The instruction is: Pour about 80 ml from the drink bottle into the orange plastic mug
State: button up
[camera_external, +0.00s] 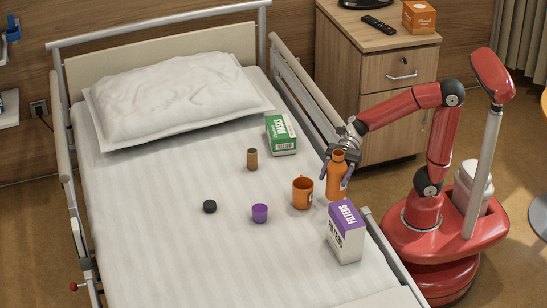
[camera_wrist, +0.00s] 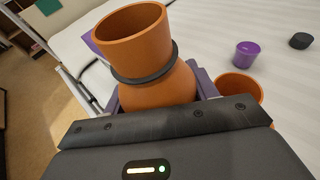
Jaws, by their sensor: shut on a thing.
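The orange drink bottle (camera_external: 336,178) is upright near the right edge of the bed, with its open mouth facing up. My gripper (camera_external: 338,176) is shut on it, with purple fingers on both sides. The bottle (camera_wrist: 150,60) fills the middle of the wrist view, with a dark ring around its neck. The orange plastic mug (camera_external: 302,193) stands on the bed just left of the bottle. In the wrist view the mug (camera_wrist: 241,86) is right of the bottle, partly hidden by my gripper. I cannot tell whether the bottle touches the bed, nor see any liquid.
A purple cup (camera_external: 260,213), a black cap (camera_external: 209,206), a brown cylinder (camera_external: 252,159) and a green box (camera_external: 281,134) stand on the bed. A white and purple filters box (camera_external: 345,232) is close in front of the bottle. The bed rail (camera_external: 308,92) runs along the right side.

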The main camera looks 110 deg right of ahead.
jog(key=shift+f, duration=0.95)
jog(key=shift+w+r+p, duration=0.1)
jog(key=shift+r+p, duration=0.1)
jog(key=shift+p, duration=0.35)
